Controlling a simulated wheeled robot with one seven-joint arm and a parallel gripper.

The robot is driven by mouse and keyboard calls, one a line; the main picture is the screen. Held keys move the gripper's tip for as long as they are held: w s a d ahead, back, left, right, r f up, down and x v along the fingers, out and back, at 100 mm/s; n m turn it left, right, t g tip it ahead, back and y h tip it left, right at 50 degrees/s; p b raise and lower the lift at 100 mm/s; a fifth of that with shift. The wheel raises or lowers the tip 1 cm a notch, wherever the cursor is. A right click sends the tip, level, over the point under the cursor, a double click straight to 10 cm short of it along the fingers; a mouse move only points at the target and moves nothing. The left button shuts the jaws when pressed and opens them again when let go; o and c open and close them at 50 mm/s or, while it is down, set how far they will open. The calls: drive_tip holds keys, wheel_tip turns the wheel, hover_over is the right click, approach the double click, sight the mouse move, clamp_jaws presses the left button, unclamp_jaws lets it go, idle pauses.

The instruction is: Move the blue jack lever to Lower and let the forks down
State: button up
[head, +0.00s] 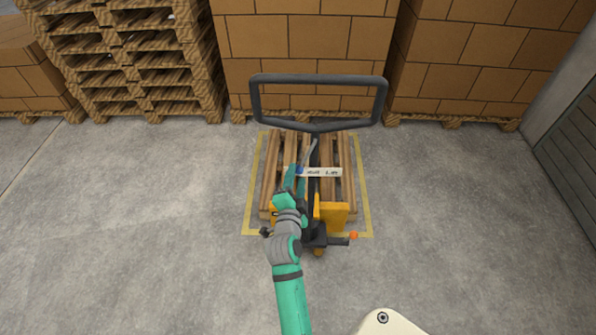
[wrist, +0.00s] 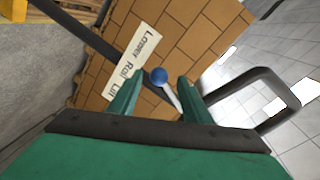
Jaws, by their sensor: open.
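The lever's blue knob (wrist: 159,77) shows between my open gripper's (wrist: 160,80) fingertips in the wrist view, on a thin pale stalk. I see no finger clearly touching it, and cannot tell how deep it sits between them. In the head view the knob (head: 299,170) is at my gripper's (head: 297,174) tip. A white label (wrist: 130,60) beside it reads Lower at its upper end and Lift at its lower end; the lever's exact setting is unclear. The yellow jack body (head: 335,214) stands at the wooden pallet (head: 350,182). The forks are hidden under the pallet.
The jack's dark loop handle (head: 318,79) rises above the pallet; its bar also crosses the wrist view (wrist: 262,88). Yellow floor lines (head: 367,205) frame the pallet. Stacked cartons (head: 305,45) and empty pallets (head: 150,65) stand behind. The concrete floor (head: 450,220) is clear on both sides.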

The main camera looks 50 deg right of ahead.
drive_tip(key=v, duration=0.6)
drive_tip(key=shift+s+a, duration=0.25)
drive_tip(key=shift+a, duration=0.05)
drive_tip(key=shift+r, duration=0.1)
drive_tip(key=s+a+f+n+t+y, duration=0.2)
drive_tip(key=a+f+n, duration=0.15)
drive_tip(key=a, duration=0.55)
drive_tip(key=s+a+f+n+t+y, duration=0.1)
drive_tip(key=a+f+n+y, duration=0.15)
drive_tip(key=a+n, duration=0.4)
drive_tip(key=s+a+f+n+t+y, duration=0.2)
drive_tip(key=a+y, duration=0.1)
drive_tip(key=a, duration=0.7)
drive_tip(key=s+a+r+n+t+y, duration=0.1)
drive_tip(key=s+a+r+n+y, duration=0.2)
drive_tip(key=s+a+n, duration=0.3)
drive_tip(key=s+a+r+n+y, duration=0.3)
drive_tip(key=s+a+n, duration=0.3)
drive_tip(key=s+a, duration=0.2)
drive_tip(key=shift+s+a+t, duration=0.25)
drive_tip(key=shift+s+t, duration=0.15)
drive_tip(key=shift+s, duration=0.8)
drive_tip(key=shift+y, duration=0.25)
drive_tip(key=shift+c, duration=0.5)
